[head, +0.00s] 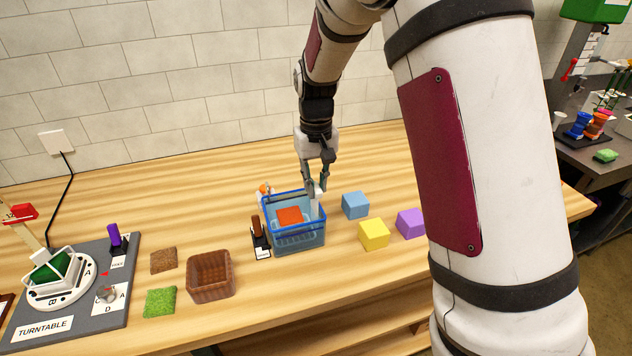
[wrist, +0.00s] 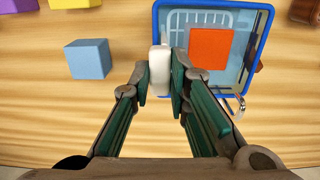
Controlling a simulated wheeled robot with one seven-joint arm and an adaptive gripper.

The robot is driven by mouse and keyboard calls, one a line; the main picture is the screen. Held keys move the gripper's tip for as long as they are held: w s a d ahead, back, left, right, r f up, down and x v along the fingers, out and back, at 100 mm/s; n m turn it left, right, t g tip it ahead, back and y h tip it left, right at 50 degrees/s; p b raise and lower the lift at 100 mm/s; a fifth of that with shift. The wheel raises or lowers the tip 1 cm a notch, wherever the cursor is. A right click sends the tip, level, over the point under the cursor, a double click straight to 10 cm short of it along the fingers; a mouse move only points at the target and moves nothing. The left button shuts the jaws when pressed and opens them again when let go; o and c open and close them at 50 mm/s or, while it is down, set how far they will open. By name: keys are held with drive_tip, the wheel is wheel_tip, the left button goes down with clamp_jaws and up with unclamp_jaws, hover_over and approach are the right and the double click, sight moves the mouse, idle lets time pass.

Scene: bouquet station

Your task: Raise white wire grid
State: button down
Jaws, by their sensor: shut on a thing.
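The white wire grid (wrist: 212,18) lies within the blue-rimmed clear tub (head: 321,229), which also shows in the wrist view (wrist: 158,30). A red-orange block (head: 289,216) is inside the tub over the grid, and it hides part of the grid in the wrist view (wrist: 211,49). A white upright handle (head: 315,208) stands at the tub's right side. My gripper (head: 314,186) is shut on this handle, with one finger on each side of it in the wrist view (wrist: 160,72). I cannot tell whether the grid touches the tub floor.
Blue (head: 355,205), yellow (head: 373,234) and purple (head: 410,222) blocks sit right of the tub. A small dark stand with a brown handle (head: 257,230) is close on its left. A brown basket (head: 211,275) and the turntable board (head: 85,318) are further left. The wall is behind.

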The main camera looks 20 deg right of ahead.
wheel_tip(320, 180, up, 8)
drive_tip(key=shift+w+r+p, duration=0.1)
drive_tip(key=shift+p, duration=0.75)
drive_tip(key=c, duration=1.5)
unclamp_jaws()
wheel_tip(320, 180, up, 12)
drive_tip(key=shift+f, duration=0.1)
